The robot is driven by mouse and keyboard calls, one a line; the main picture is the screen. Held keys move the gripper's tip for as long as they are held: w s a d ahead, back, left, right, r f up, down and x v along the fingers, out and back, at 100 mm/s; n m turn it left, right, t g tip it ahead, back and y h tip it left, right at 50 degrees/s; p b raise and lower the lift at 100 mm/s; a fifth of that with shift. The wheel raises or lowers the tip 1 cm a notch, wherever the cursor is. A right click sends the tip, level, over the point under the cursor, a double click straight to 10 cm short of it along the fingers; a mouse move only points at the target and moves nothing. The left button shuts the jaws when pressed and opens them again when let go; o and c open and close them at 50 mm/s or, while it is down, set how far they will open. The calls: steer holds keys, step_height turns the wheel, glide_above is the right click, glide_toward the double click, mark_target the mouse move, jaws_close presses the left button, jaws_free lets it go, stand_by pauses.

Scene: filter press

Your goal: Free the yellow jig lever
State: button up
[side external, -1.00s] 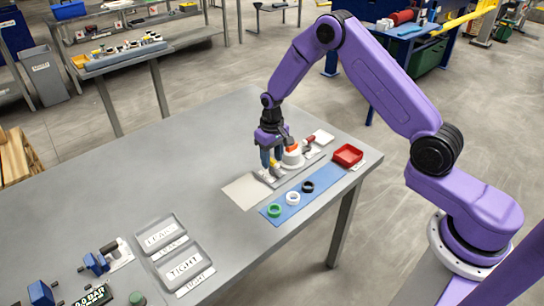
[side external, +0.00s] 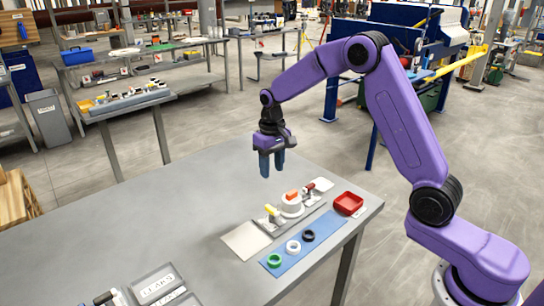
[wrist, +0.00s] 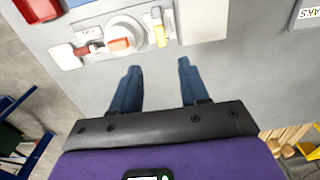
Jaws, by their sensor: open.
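The yellow jig lever (side external: 271,211) stands at the left end of a grey jig plate, close beside a round white part (side external: 292,204) with an orange piece (side external: 292,194) on top. My gripper (side external: 272,167) hangs above the jig with its blue fingers pointing down, apart and empty, clear of the lever. In the wrist view the yellow lever (wrist: 160,36) shows beyond the gap between my open fingertips (wrist: 158,66). I cannot tell whether the lever still clamps the white part. A red lever (side external: 309,187) is at the jig's other end.
A blue mat (side external: 277,262) holds a green, a white and a black ring in front of the jig. A red tray (side external: 348,203) is at the right table edge. A pale flat plate (side external: 246,241) lies left of the jig. The table's left is mostly clear.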

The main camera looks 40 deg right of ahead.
steer(key=shift+r, duration=1.5)
steer(key=s+a+r+n, duration=0.2)
steer(key=s+a+n, duration=0.15)
steer(key=s, duration=0.45)
steer(key=s+a+r+n, duration=0.2)
steer(key=s+a, duration=0.2)
steer(key=s, duration=0.4)
steer(key=s+d+n, duration=0.2)
steer(key=s+n, duration=0.1)
steer(key=s, duration=0.8)
steer(key=s+d+n, duration=0.2)
steer(key=s+n, duration=0.2)
steer(key=s, duration=0.7)
steer(key=shift+d+f, duration=0.35)
steer(key=shift+d, duration=0.05)
